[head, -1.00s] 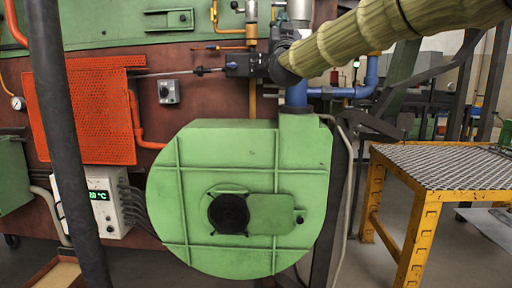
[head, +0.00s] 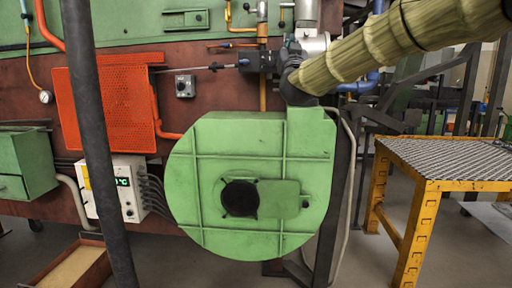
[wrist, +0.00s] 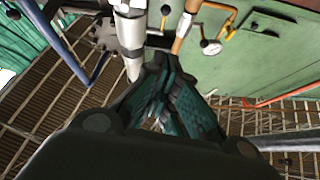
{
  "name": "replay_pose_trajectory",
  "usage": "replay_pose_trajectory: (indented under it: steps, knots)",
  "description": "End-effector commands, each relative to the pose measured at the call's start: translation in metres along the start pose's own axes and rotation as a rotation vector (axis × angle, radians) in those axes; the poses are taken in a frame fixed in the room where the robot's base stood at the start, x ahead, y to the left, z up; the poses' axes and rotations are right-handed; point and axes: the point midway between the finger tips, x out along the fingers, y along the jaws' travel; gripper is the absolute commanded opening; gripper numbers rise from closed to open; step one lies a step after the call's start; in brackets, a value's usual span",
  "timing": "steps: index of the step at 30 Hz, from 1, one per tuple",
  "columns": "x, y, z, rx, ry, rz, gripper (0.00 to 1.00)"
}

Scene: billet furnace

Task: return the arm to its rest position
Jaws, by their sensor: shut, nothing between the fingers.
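My arm, in a beige ribbed sleeve (head: 400,42), reaches in from the upper right of the head view. Its dark end (head: 298,88) is in front of the pipework above the green round blower housing (head: 265,225). The fingers are hard to make out there against the dark fittings. In the wrist view my gripper (wrist: 160,110) shows its dark green fingers drawn together with nothing held. A silver cylinder (wrist: 131,40) and a copper-coloured pipe (wrist: 185,30) show just beyond the fingers, seemingly close; I cannot tell whether they touch.
A yellow-framed table with a grated top (head: 450,165) stands at right. A dark upright pole (head: 95,140) stands at left, before an orange mesh panel (head: 105,100) and a white control box (head: 125,185). A pressure gauge (wrist: 211,47) shows in the wrist view.

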Motion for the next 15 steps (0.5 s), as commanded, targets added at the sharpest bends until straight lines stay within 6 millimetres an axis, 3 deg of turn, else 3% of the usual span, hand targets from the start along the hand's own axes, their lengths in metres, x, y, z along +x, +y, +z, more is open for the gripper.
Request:
replay_pose_trajectory:
  steps: [8,15]
  knots:
    - [-0.031,0.002,0.086,-0.008,-0.122,-0.02,0.0]
    - [-0.093,0.012,0.206,-0.019,-0.309,-0.042,0.0]
